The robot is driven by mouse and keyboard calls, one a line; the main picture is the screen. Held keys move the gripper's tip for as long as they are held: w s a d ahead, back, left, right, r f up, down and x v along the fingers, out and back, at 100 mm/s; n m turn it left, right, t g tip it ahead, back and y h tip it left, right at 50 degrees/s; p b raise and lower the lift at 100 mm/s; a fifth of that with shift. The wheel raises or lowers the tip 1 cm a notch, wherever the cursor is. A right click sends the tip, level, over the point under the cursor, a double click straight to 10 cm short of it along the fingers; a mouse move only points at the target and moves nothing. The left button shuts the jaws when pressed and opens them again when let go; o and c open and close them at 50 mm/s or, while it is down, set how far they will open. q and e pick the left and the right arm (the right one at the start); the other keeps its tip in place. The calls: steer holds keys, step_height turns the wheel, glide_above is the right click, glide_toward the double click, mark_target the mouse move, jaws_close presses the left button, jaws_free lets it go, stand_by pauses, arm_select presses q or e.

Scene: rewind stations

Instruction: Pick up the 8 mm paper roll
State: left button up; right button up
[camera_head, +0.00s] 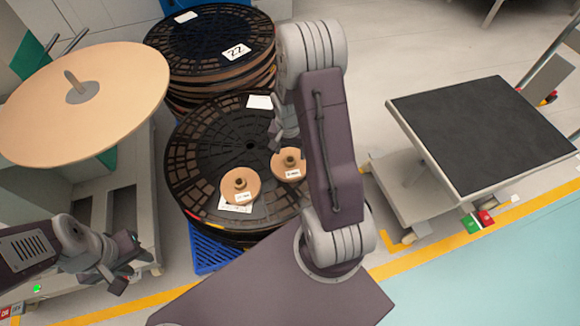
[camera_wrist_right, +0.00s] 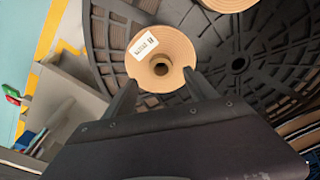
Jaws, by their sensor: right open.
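Two small tan paper rolls lie on the black reel stack (camera_head: 190,165) in the head view. One paper roll (camera_head: 240,186) is at the left and one paper roll (camera_head: 288,164) at the right, each with a white label too small to read surely. My right gripper (camera_head: 277,132) is just behind the right roll, partly hidden by my arm. In the right wrist view its open fingers reach either side of the near edge of a roll (camera_wrist_right: 161,55), with nothing visibly clamped. My left gripper (camera_head: 126,266) is empty at the lower left, its fingers apart.
A second black reel stack (camera_head: 212,42) stands behind. A large tan disc (camera_head: 85,100) on a spindle is at the left. A dark-topped cart (camera_head: 480,130) stands at the right. A blue pallet (camera_head: 210,250) lies under the front stack. Floor between stacks and cart is clear.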

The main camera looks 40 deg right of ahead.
mark_target(290, 156)
steer(key=f+b, duration=0.3)
steer(key=f, duration=0.2)
steer(key=shift+w+f, duration=0.1)
steer(key=shift+w, duration=0.1)
jaws_close()
steer(key=shift+r, duration=0.25)
steer(key=shift+r, duration=0.35)
steer(key=w+d+r+p, duration=0.4)
steer(key=d+r+p, duration=0.3)
steer(key=d+r, duration=0.3)
steer(key=shift+w+d+p, duration=0.25)
steer(key=shift+d+p, duration=0.05)
steer(key=shift+d, duration=0.15)
